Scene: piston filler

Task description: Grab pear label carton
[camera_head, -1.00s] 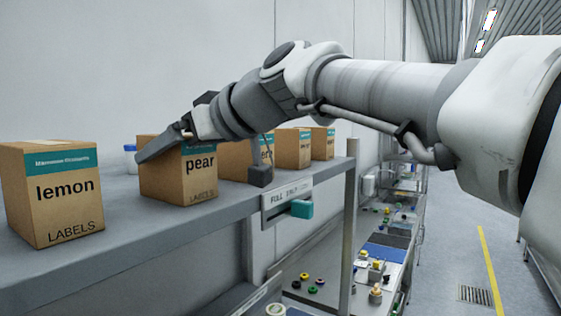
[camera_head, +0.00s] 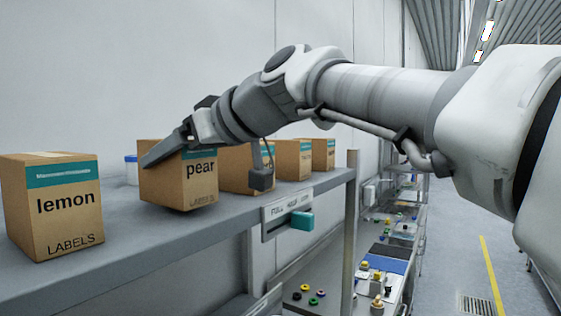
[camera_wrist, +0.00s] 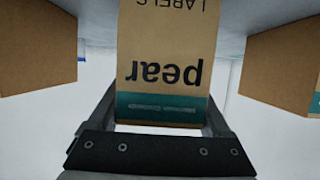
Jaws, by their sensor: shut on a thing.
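The pear label carton (camera_head: 200,188) is a brown box with a teal band and the word "pear", in the middle of the row on the grey shelf. In the wrist view the carton (camera_wrist: 165,50) shows its labelled face upside down between the fingers. My gripper (camera_head: 168,149) is shut on its upper part. One dark finger lies across the near plain side; the far finger is hidden behind the carton in the head view. The carton appears slightly raised, with a dark shadow along its lower edge.
The lemon carton (camera_head: 58,205) stands on the shelf (camera_head: 150,245) to the left, apart from the pear carton. Several other cartons (camera_head: 292,160) stand behind to the right. A blue-capped container (camera_head: 131,170) is close behind on the left. A shelf sign (camera_head: 287,213) hangs at the edge.

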